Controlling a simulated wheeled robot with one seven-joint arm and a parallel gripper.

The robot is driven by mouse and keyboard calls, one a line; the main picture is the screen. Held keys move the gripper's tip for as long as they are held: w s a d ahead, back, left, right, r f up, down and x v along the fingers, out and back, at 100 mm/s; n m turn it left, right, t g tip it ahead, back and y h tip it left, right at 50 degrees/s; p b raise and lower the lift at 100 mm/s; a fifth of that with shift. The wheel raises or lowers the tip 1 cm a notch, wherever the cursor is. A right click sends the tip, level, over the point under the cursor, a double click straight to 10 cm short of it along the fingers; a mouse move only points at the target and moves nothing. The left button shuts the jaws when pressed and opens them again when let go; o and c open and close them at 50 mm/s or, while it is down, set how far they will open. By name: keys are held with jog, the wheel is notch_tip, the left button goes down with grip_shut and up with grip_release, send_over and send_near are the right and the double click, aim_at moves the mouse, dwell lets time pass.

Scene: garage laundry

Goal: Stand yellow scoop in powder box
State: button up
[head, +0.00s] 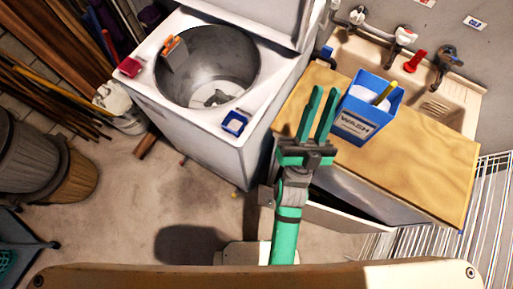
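The blue powder box (357,122), marked WASH, stands on the wooden counter top with white powder (366,91) inside. The yellow scoop (385,93) is in the box, its handle tilted up toward the back right corner; its lower part is hidden. My gripper (325,90), with green fingers, is just left of the box in the picture. The fingers are apart with nothing between them. I cannot tell how high they are or whether one touches the box.
A sink with taps (404,36) lies behind the counter (425,158). To the left is an open top-loading washer (213,135) with a small blue container (234,123), a red item (130,67) and an orange-and-grey item (174,52) on its rim. The counter's right side is clear.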

jog(key=s+a+f+n+g+y, duration=0.2)
jog(key=a+f+n+g+y, duration=0.15)
jog(key=f, duration=0.35)
jog(key=s+a+f+n+g+y, duration=0.2)
jog(key=s+a+f+n+y, duration=0.15)
jog(key=f, duration=0.45)
jog(key=s+a+f+n+g+y, duration=0.1)
jog(key=s+a+f+n+g, duration=0.1)
jog(key=s+a+f+g, duration=0.4)
jog(key=s+f, duration=0.5)
jog(key=shift+s+a+f+g+y, duration=0.15)
jog(key=shift+s+a+g+y, duration=0.15)
jog(key=shift+a+g+y, duration=0.1)
